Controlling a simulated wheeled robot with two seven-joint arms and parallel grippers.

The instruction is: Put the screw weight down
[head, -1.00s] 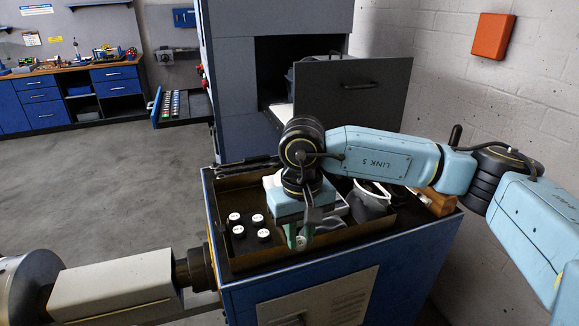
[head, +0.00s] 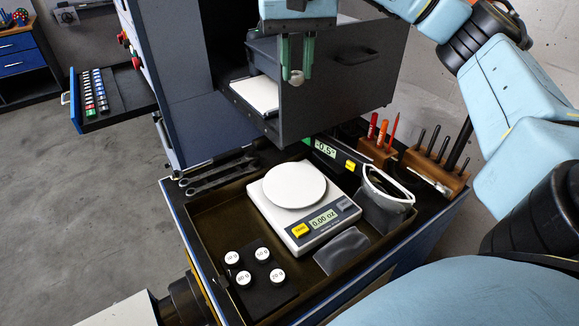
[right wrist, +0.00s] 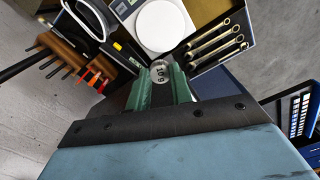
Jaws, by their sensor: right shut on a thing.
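My right gripper (head: 295,77) is at the top of the head view, pointing down in front of the grey drawer. Its green fingers are shut on a small pale screw weight (head: 297,78), held in the air. The right wrist view shows the weight (right wrist: 159,73) between the fingertips, its marked round face toward the camera. Several white-topped weights (head: 262,254) stand on a black block (head: 275,297) in the tray. A white scale (head: 280,222) with an empty round pan reads 0.00 oz.
The brown tray (head: 198,226) also holds a grey pouch (head: 342,250) and a rimmed grey container (head: 386,208). Wrenches (head: 217,172) lie behind it. Wooden tool blocks (head: 437,173) stand at right. The grey drawer (head: 340,75) is open.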

